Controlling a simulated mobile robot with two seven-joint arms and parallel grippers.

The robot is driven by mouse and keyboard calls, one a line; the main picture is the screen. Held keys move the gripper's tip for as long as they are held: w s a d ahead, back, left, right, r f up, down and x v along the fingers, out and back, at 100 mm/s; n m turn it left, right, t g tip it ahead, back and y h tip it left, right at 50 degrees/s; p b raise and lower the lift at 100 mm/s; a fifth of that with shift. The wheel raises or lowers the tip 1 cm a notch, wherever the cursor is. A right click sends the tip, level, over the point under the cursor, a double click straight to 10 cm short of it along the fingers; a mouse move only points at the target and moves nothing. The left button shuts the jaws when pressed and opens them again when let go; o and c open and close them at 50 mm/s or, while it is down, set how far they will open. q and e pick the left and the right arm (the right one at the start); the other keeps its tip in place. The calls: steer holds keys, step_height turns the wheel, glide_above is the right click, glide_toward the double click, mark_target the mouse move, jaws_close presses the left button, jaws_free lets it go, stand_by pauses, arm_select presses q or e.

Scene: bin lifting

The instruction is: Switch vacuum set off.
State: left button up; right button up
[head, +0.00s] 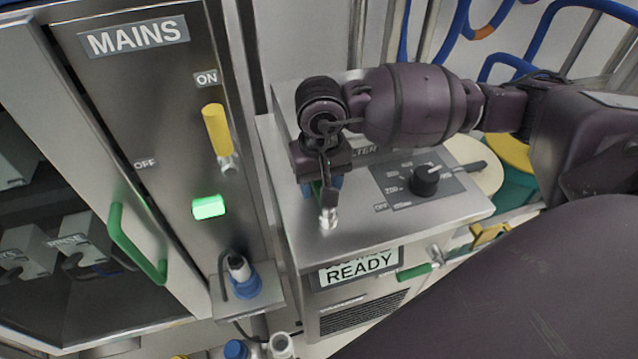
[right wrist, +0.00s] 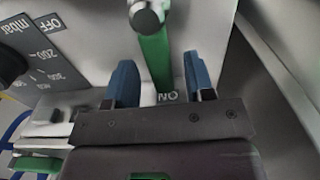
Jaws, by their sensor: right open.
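The vacuum set is a grey steel unit (head: 430,235) with a lit READY display (head: 358,268) on its front. On its top is a switch lever with a green handle (right wrist: 155,60) and a round metal pivot (right wrist: 147,17); the pivot also shows in the head view (head: 328,220). The handle points to the ON label (right wrist: 168,97); an OFF label (right wrist: 49,23) is off to the side. My right gripper (right wrist: 159,80), also in the head view (head: 326,186), is open, with one blue fingertip on each side of the handle, gaps visible. My arm hides most of the lever in the head view.
A black mbar knob (head: 425,181) is beside the lever. At left stands the MAINS cabinet (head: 180,75) with a yellow lever (head: 216,130) near ON, a lit green lamp (head: 208,207) and a green door handle (head: 135,248). Blue hoses (head: 455,30) hang behind.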

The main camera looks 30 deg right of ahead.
steer(key=shift+f, duration=0.4)
jaws_close()
